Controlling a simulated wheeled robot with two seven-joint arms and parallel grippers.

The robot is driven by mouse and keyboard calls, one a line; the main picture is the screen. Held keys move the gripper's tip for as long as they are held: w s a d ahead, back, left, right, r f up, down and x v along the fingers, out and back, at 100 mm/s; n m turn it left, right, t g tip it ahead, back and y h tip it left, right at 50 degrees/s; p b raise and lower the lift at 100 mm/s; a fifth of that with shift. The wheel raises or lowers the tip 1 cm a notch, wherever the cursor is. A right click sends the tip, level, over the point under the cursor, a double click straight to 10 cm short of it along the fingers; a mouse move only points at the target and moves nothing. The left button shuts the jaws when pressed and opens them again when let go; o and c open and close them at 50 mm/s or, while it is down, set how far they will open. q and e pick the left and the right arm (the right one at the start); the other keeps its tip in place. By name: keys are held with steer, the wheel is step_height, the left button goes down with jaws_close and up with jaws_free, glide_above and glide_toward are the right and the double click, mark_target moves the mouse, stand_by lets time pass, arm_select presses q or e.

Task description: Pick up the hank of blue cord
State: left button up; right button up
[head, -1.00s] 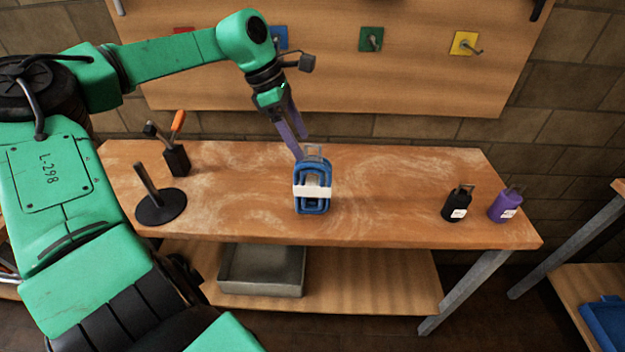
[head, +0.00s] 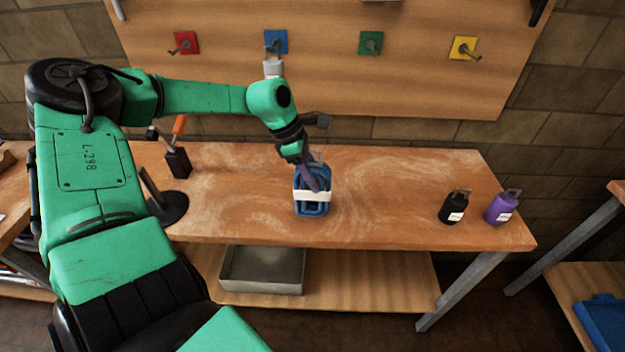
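The hank of blue cord (head: 314,208) stands on the wooden bench near its middle, with a white band around it. The fingers overlap the hank in the picture. I cannot tell whether they are closed on it. My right gripper is not in view.
A dark holder (head: 178,163) with tools and a round black stand (head: 173,208) are at the left. Behind is a board with colored hook plates, including the green one (head: 370,43).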

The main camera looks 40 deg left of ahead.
arm_select(q)
jaws_close()
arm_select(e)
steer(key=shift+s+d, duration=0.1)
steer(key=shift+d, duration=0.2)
arm_select(q)
steer(key=shift+r, duration=0.15)
steer(key=shift+w+r, duration=0.1)
steer(key=shift+r, duration=0.3)
step_height(320, 180, up, 19)
steer(key=b, duration=0.2)
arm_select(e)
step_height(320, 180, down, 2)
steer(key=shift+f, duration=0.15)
